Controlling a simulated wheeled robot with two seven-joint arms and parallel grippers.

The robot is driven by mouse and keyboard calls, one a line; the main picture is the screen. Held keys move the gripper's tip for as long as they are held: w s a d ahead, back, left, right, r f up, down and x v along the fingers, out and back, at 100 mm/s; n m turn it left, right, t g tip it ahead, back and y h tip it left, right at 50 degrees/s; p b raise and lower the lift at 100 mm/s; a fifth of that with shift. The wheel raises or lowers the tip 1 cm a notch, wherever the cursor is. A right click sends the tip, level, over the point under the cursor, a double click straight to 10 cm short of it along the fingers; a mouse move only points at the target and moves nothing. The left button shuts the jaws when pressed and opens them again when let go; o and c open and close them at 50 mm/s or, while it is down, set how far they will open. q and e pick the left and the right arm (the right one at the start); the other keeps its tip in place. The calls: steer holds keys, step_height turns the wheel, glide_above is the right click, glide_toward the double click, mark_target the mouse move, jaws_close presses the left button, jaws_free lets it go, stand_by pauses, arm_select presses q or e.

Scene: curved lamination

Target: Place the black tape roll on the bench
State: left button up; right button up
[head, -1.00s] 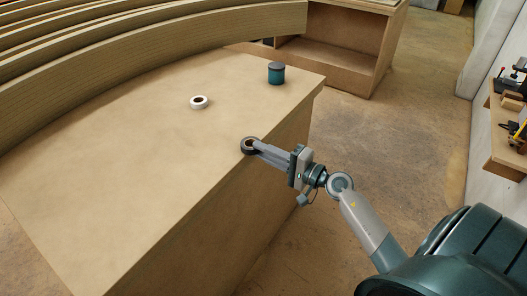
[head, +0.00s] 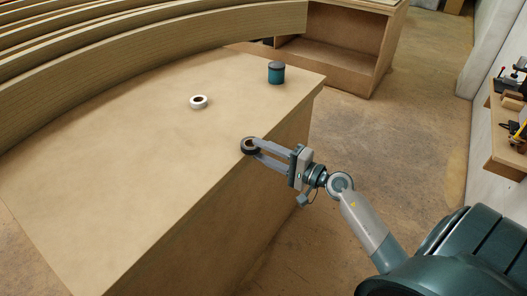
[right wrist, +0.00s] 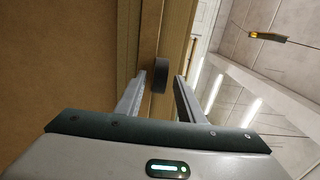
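The black tape roll (head: 249,146) rests on the bench (head: 130,160) close to its right edge, with its hole showing in the head view. My right gripper (head: 256,148) reaches in from the right, its two fingers spread with the roll at their tips. In the right wrist view the dark roll (right wrist: 159,74) stands between the separated fingertips, with a gap visible at least on the right side. My left gripper is in neither view.
A white tape roll (head: 199,102) and a teal can (head: 276,73) stand farther back on the bench. Curved laminated beams (head: 150,42) run along the back left. An open wooden cabinet (head: 335,52) stands behind. The left part of the bench is clear.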

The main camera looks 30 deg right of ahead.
mark_target(259, 150)
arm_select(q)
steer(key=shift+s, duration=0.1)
